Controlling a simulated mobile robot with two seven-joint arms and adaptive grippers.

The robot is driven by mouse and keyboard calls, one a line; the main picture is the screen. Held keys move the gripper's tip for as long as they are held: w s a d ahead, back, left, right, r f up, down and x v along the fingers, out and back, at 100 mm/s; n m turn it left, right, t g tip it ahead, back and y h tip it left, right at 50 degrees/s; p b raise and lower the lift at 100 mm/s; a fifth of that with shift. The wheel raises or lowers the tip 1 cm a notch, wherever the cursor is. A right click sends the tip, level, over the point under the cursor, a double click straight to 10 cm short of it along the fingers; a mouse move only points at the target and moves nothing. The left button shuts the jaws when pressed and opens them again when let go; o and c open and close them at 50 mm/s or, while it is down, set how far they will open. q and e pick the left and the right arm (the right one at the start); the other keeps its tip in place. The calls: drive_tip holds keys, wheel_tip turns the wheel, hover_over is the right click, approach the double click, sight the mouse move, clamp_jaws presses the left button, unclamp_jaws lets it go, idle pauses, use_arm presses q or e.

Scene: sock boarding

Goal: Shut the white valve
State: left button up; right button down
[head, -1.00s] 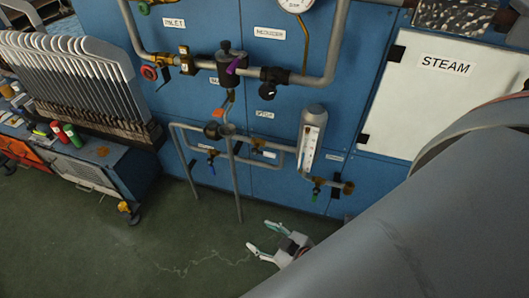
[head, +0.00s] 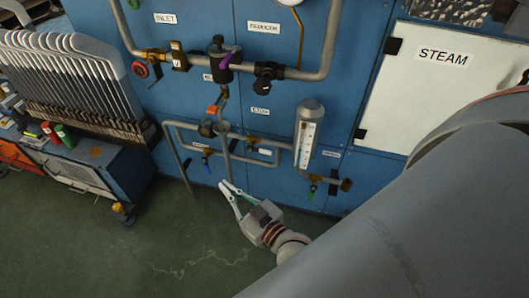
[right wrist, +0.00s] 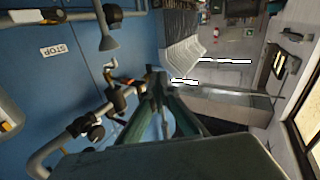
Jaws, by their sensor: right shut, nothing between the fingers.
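I cannot clearly make out a white valve in the head view. A small white piece (head: 265,152) shows by the lower pipe loop, and I cannot tell if it is a valve handle or a label. In the right wrist view, a small pale round part (right wrist: 96,133) sits by the pipework. My right gripper (head: 231,188) is shut and empty, low in front of the lower pipe loop. Its fingers (right wrist: 158,85) also show in the right wrist view, with nothing held. My left gripper is not in view.
The blue panel carries a red-handled valve (head: 139,69), a purple handle (head: 230,58), an orange handle (head: 212,108), a blue handle (head: 207,161), a green handle (head: 312,188) and a sight gauge (head: 309,135). A cart with grey boards (head: 80,85) stands left. The green floor is clear.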

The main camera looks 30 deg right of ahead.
drive_tip(key=w+d+r+m+h+b, duration=0.2)
drive_tip(key=w+d+r+m+h, duration=0.5)
drive_tip(key=d+h, duration=0.35)
drive_tip(key=d+f+m+g+h+b, duration=0.1)
drive_tip(key=d+f+m+g+h, duration=0.2)
drive_tip(key=f+m+g, duration=0.3)
wheel_tip(320, 180, down, 5)
drive_tip(key=shift+d+r+g+h, duration=0.1)
drive_tip(key=shift+d+g+h, duration=0.1)
drive_tip(key=shift+g+h, duration=0.65)
drive_tip(key=shift+b, duration=0.3)
